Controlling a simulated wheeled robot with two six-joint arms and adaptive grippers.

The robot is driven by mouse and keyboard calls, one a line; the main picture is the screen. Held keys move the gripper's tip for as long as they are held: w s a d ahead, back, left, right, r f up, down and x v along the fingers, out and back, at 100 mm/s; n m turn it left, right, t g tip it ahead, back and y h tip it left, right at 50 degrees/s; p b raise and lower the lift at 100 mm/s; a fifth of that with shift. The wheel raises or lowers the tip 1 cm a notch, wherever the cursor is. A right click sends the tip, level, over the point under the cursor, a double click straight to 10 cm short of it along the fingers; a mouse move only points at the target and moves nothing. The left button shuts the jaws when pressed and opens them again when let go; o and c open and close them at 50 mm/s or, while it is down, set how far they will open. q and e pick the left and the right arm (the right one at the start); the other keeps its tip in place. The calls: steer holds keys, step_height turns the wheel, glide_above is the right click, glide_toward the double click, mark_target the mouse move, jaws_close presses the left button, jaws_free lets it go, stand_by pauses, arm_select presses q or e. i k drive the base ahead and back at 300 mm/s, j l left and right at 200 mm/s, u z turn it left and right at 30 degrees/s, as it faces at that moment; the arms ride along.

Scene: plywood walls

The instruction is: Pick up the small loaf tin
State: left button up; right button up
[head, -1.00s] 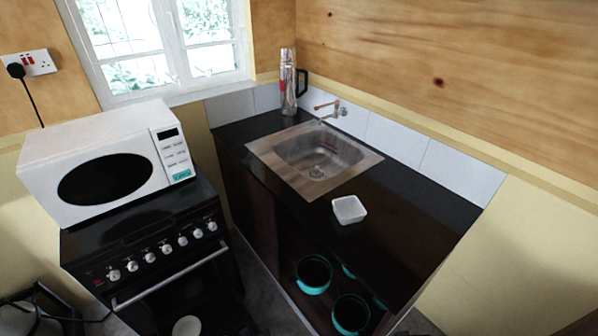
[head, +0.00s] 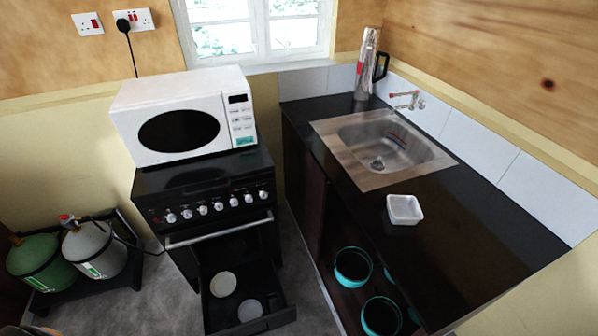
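A small white, open-topped rectangular container (head: 404,209), which looks like the small loaf tin, sits upright on the black counter (head: 470,235), just in front of the sink. Nothing touches it and its whole top shows. Neither of my grippers is in view.
A steel sink (head: 384,150) with a tap (head: 407,100) and a tall flask (head: 366,66) stand behind the tin. A white microwave (head: 183,116) sits on a black stove (head: 207,205) with its lower drawer open. Gas cylinders (head: 95,249) stand at left. Teal-rimmed pots (head: 353,265) are under the counter.

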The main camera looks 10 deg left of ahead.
mark_target(273, 303)
steer(key=k+j+u, duration=0.1)
steer(key=k+u, duration=0.2)
steer(key=k+j+u, duration=0.1)
steer(key=u, duration=0.25)
steer(key=j+z, duration=0.25)
steer(key=j, duration=0.85)
steer(key=i, duration=0.05)
